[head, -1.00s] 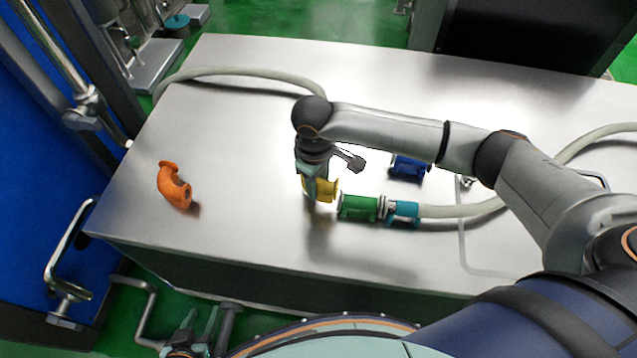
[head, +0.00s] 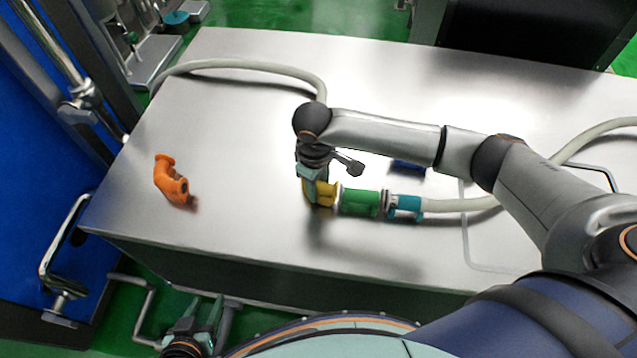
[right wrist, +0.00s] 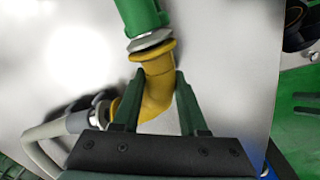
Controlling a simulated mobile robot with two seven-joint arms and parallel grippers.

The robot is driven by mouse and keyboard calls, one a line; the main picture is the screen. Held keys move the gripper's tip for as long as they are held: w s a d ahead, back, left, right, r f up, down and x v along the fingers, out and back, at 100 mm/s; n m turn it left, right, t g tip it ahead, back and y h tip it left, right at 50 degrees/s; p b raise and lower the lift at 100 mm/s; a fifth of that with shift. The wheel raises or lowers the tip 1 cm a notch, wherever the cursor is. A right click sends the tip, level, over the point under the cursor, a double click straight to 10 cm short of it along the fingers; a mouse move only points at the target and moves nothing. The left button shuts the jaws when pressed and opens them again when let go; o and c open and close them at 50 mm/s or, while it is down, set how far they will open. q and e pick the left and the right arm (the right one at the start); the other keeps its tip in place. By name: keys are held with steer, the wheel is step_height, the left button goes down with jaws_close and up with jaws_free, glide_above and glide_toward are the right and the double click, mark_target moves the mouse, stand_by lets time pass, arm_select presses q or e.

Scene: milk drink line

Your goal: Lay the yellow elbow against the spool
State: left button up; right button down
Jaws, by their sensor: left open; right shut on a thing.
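The yellow elbow (head: 325,194) is in my right gripper (head: 312,203), which is shut on it at the left end of the green spool (head: 360,203). In the right wrist view the fingers (right wrist: 158,108) straddle the elbow (right wrist: 156,82). Its upper flange meets or nearly meets the grey ring (right wrist: 151,39) at the end of the green spool (right wrist: 142,14). A hair's gap there cannot be ruled out. The elbow's other end is partly hidden behind a finger. My left gripper (head: 205,322) is open and empty, in front of the table's near edge.
A teal coupling (head: 405,205) and a pale hose (head: 455,206) continue right of the spool. Another hose (head: 235,65) runs behind; a hose end shows near the elbow (right wrist: 70,124). An orange elbow (head: 171,181) lies left. A blue part (head: 407,167) is mostly hidden by my right arm.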

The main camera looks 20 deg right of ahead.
steer(key=shift+f, duration=0.35)
steer(key=shift+c, duration=1.8)
jaws_free()
steer(key=shift+f, duration=0.1)
steer(key=shift+r, duration=0.45)
steer(key=r, duration=0.3)
steer(key=r+p, duration=0.1)
steer(key=r, duration=0.3)
steer(key=r+p, duration=0.1)
steer(key=r, duration=0.2)
steer(key=shift+s+a+r, duration=0.25)
steer(key=shift+a+r, duration=0.1)
steer(key=shift+r, duration=0.05)
arm_select(q)
steer(key=shift+s+a+r, duration=0.4)
steer(key=shift+s+a, duration=0.1)
steer(key=shift+a, duration=0.25)
arm_select(e)
steer(key=shift+r, duration=0.45)
arm_select(q)
steer(key=shift+w+d+r, duration=0.1)
